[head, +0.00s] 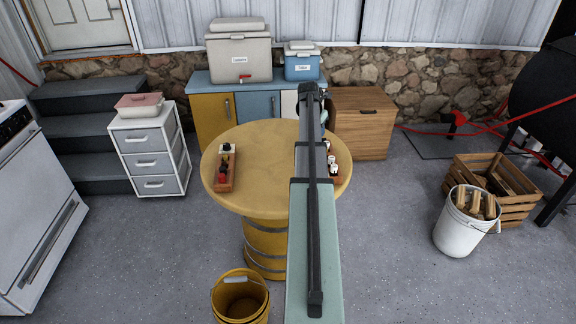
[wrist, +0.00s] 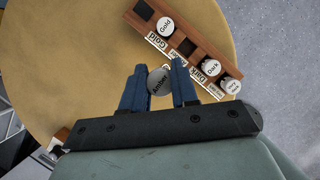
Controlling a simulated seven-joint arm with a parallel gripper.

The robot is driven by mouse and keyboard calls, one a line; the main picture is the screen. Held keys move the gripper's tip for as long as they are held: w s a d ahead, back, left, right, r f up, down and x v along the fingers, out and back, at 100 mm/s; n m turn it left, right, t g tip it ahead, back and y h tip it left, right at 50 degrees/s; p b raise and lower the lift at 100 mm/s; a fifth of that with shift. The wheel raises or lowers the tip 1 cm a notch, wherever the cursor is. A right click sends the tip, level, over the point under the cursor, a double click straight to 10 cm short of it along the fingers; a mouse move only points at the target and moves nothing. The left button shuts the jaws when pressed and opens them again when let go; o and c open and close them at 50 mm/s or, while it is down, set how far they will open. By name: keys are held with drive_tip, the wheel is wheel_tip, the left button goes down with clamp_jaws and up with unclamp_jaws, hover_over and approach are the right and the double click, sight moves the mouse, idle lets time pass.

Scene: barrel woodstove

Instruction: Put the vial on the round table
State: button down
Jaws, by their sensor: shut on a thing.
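The round table (head: 262,145) has a yellow top on a yellow barrel base; its top also fills much of the wrist view (wrist: 85,70). My gripper (wrist: 160,66) has its blue fingers closed around a grey-topped vial (wrist: 159,82) marked "Amber". The vial is over the tabletop, beside a wooden rack (wrist: 202,43). I cannot tell whether its base touches the table. The rack holds vials marked "Gold" (wrist: 166,26) and "Dark" (wrist: 212,66), and another at the right end (wrist: 230,85). A slot between Gold and Dark is empty. In the head view my arm hides the gripper and held vial.
A second wooden rack (head: 225,172) with red and dark-capped vials stands on the table's left side. A yellow bucket (head: 240,299) is on the floor in front. A wooden cabinet (head: 361,123) stands behind right. The tabletop between the racks is mostly bare.

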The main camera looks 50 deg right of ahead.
drive_tip(key=w+a, duration=0.5)
drive_tip(key=a, duration=0.3)
drive_tip(key=shift+s+a+f+m+g, duration=0.1)
drive_tip(key=shift+s+f+m+g, duration=0.25)
drive_tip(key=shift+f+m, duration=1)
drive_tip(key=shift+s+a+f+m+g, duration=0.1)
drive_tip(key=shift+s+f+m+g, duration=0.3)
drive_tip(key=shift+f, duration=1.8)
drive_tip(key=shift+s+a+f+m+g, duration=0.1)
drive_tip(key=shift+s+f+m+g, duration=0.2)
drive_tip(key=shift+f+m, duration=1.05)
drive_tip(key=shift+f+n, duration=0.4)
drive_tip(key=shift+f, duration=0.1)
drive_tip(key=c, duration=1.3)
unclamp_jaws()
drive_tip(key=o, duration=0.4)
drive_tip(key=shift+o, duration=0.2)
drive_tip(key=v, duration=1.2)
drive_tip(key=shift+d+r, duration=0.2)
drive_tip(key=shift+d, duration=0.05)
